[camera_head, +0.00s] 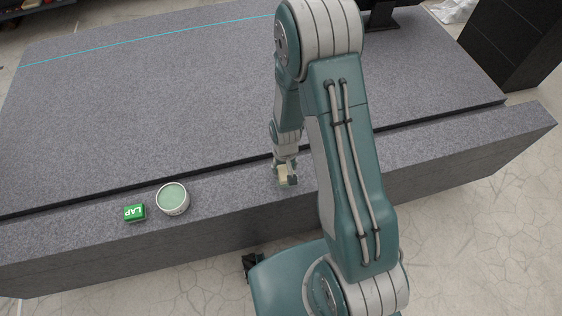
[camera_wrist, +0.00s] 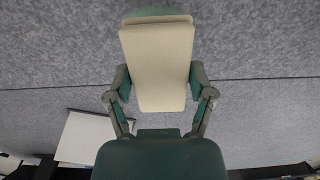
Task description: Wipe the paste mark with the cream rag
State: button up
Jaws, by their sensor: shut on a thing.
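My gripper (camera_head: 287,180) is low over the near granite ledge, right of the round tub. It is shut on the cream rag (camera_head: 283,174), which shows as a small pale block between the fingers. In the wrist view the rag (camera_wrist: 158,55) is a thick cream pad, with a finger of my gripper (camera_wrist: 159,82) on each side. I cannot tell whether the rag touches the granite. I cannot make out a paste mark in either view; my arm and the rag hide part of the stone.
A round tub with pale green contents (camera_head: 173,198) and a green box marked LAP (camera_head: 134,213) stand on the near ledge (camera_head: 230,188). A dark groove separates it from the wide granite bed (camera_head: 150,100), which is largely clear. A black cabinet (camera_head: 515,45) stands at back right.

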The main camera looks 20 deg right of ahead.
notch_tip(320, 180, down, 2)
jog(key=shift+d+f, duration=0.15)
jog(key=shift+w+a+f, duration=0.3)
jog(key=shift+w+a, duration=0.25)
jog(key=shift+w, duration=0.05)
jog(key=shift+w+a, duration=0.3)
jog(key=shift+w, duration=0.2)
jog(key=shift+w+d, duration=0.1)
jog(key=shift+d, duration=0.5)
jog(key=shift+a, duration=0.1)
jog(key=shift+a+f, duration=0.1)
jog(key=shift+a, duration=0.2)
jog(key=shift+d+f, duration=0.25)
jog(key=shift+f, duration=0.1)
